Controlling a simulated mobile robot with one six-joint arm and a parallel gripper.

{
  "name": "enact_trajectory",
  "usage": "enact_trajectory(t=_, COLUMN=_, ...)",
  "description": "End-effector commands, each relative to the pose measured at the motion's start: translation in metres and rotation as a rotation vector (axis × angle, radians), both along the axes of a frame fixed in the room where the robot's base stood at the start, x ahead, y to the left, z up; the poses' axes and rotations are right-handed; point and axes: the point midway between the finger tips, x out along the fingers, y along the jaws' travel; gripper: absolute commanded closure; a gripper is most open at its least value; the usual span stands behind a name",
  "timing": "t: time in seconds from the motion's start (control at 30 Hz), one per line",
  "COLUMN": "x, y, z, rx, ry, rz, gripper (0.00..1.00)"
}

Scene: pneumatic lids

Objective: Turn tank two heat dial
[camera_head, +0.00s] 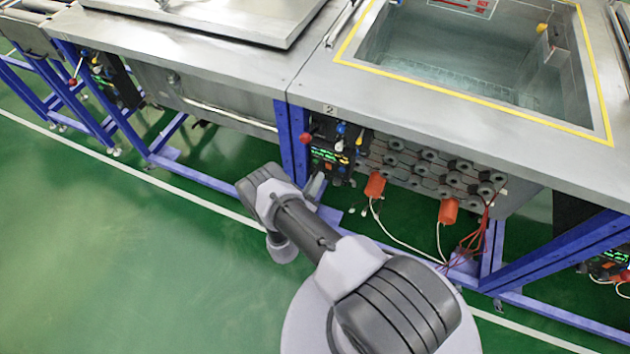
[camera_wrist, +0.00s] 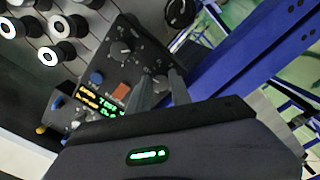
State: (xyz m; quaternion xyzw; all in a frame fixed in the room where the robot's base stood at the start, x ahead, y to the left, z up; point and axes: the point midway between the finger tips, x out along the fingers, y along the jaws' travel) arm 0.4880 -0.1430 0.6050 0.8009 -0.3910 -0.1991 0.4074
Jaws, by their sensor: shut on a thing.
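Tank two (camera_head: 345,75) is the open metal tank marked "2" in the head view, with a yellow line around its opening. Its control panel (camera_head: 335,157) hangs under the front edge, beside a blue leg. In the wrist view the dark panel (camera_wrist: 122,62) shows small knobs, a blue button, an orange-red button (camera_wrist: 121,90) and lit displays (camera_wrist: 100,103). My gripper (camera_wrist: 161,80) is at the panel's right side, its fingers closed around a small dark thing, seemingly the heat dial. The fingers mostly hide it, and its setting cannot be read. In the head view my gripper (camera_head: 316,182) reaches the panel's lower part.
Orange-capped parts (camera_head: 375,186) with white cables hang right of the panel. A blue frame leg (camera_head: 290,140) stands close on its left; the blue beam (camera_wrist: 240,65) shows in the wrist view. A lidded tank (camera_head: 200,40) is at left. Green floor in front is clear.

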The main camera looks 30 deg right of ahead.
Motion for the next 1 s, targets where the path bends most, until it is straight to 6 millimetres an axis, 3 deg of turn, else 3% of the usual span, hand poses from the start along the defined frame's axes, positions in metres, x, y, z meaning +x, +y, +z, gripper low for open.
enact_trajectory(t=0.03, x=0.000, y=0.000, z=0.000, rx=0.000, ry=0.001, rz=0.001, gripper=1.00)
enact_trajectory(t=0.07, x=0.000, y=0.000, z=0.000, rx=0.000, ry=0.001, rz=0.001, gripper=0.69)
enact_trajectory(t=0.1, x=0.000, y=0.000, z=0.000, rx=0.000, ry=0.001, rz=0.001, gripper=0.66)
enact_trajectory(t=0.37, x=0.000, y=0.000, z=0.000, rx=0.000, ry=0.001, rz=0.001, gripper=0.66)
enact_trajectory(t=0.5, x=-0.007, y=0.010, z=0.001, rx=0.000, ry=0.002, rz=0.003, gripper=0.66)
enact_trajectory(t=1.0, x=-0.094, y=0.123, z=0.001, rx=0.000, ry=0.000, rz=0.006, gripper=0.66)
